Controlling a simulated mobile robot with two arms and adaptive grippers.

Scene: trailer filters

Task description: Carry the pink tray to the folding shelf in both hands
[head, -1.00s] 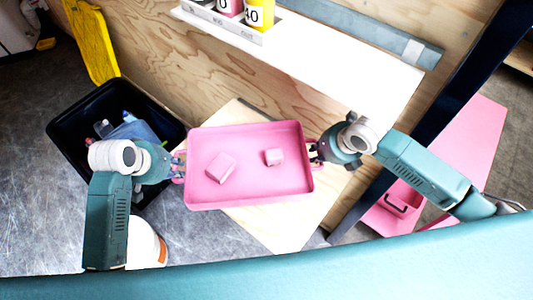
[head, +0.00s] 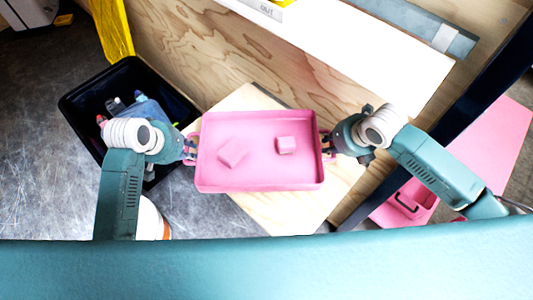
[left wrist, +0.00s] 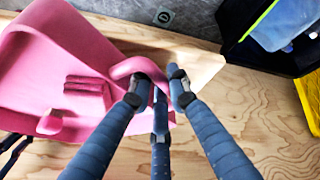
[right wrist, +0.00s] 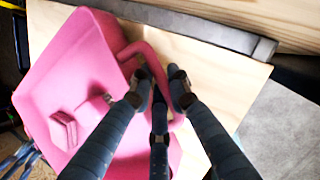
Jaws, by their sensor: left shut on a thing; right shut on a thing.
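The pink tray (head: 260,175) is held between my two grippers in the head view, with two pink blocks, a larger one (head: 233,152) and a smaller one (head: 286,145), lying in it. My left gripper (head: 190,148) is shut on the tray's left handle, which shows in the left wrist view (left wrist: 138,66). My right gripper (head: 326,143) is shut on the right handle, seen in the right wrist view (right wrist: 137,49). The tray is above a light wooden surface (head: 290,215), likely the folding shelf; I cannot tell whether they touch.
A black bin (head: 75,103) with assorted items stands on the floor at left, beside a yellow object (head: 111,28). A white shelf (head: 340,50) runs along the plywood wall above. A dark post (head: 480,85) and a pink surface (head: 490,150) are at right.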

